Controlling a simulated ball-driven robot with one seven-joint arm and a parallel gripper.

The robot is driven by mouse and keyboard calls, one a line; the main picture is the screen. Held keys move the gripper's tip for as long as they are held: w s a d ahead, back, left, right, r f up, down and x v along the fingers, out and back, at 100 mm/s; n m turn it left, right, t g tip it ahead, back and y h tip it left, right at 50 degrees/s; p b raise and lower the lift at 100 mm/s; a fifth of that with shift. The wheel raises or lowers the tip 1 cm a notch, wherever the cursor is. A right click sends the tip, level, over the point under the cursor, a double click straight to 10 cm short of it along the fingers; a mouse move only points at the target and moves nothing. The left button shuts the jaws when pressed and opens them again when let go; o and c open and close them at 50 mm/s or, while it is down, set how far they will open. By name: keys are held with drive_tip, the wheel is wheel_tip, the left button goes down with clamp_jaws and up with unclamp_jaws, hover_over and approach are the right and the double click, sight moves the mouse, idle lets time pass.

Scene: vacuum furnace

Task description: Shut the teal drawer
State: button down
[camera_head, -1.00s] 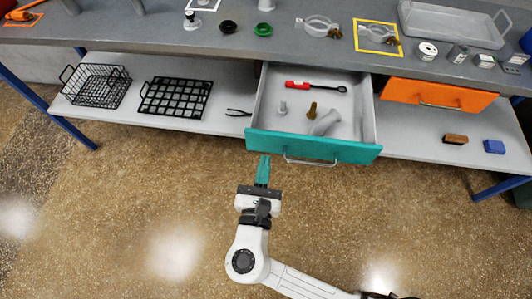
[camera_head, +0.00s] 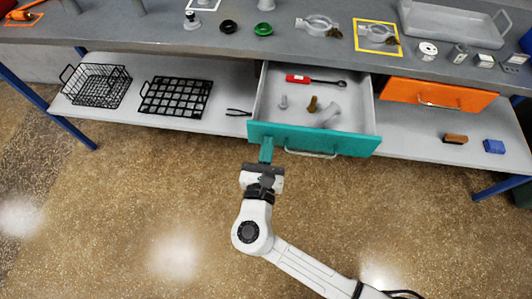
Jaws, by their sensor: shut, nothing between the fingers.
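The teal drawer (camera_head: 350,144) stands pulled out from under the bench, with its grey inside showing. A red-handled tool, a small grey bolt, a brass-coloured piece and a light grey fitting lie in it. My gripper (camera_head: 267,142) is shut and empty, with teal fingers. Its fingertips are at the left part of the drawer's front, left of the silver handle (camera_head: 312,154). They look to be touching the front, but the exact contact is hard to see.
Wire basket (camera_head: 97,85), black rack (camera_head: 175,97) and pliers (camera_head: 238,112) lie on the lower shelf at left. A brown block (camera_head: 456,139) and blue block (camera_head: 494,146) lie at right. The floor in front is clear.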

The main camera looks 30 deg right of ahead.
sight(278, 91)
drive_tip(key=b+x, duration=0.4)
drive_tip(key=x, duration=1.6)
drive_tip(key=shift+f, duration=0.1)
drive_tip(key=shift+w+d, duration=0.2)
drive_tip(key=shift+w, duration=0.15)
drive_tip(key=shift+d+r, duration=0.15)
drive_tip(key=shift+r, duration=0.1)
